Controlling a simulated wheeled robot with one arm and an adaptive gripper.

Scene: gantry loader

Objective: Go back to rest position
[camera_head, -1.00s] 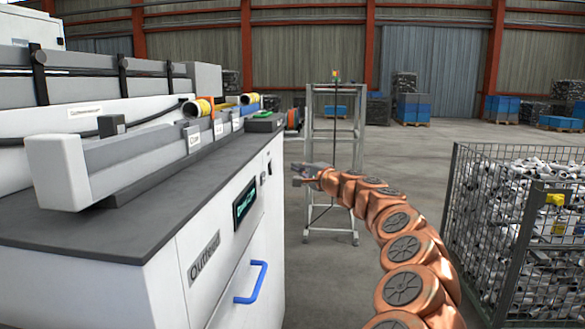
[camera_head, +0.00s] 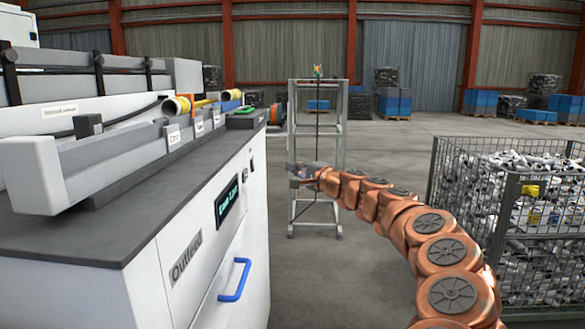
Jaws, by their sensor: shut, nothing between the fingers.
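My gripper (camera_head: 294,172) is at the end of my copper-coloured arm, near the middle of the view. It is shut and empty. It hangs in the air just right of the white machine's worktop edge, in front of a grey metal frame stand. The fingertips are small and partly blurred at this distance. No object is in or touching the gripper that I can see.
The white outfeed machine (camera_head: 190,270) with a dark worktop (camera_head: 105,222) and a blue handle (camera_head: 235,279) fills the left. The metal frame stand (camera_head: 341,140) is behind my gripper. A wire mesh cage (camera_head: 434,190) of metal parts stands at right. Floor between is clear.

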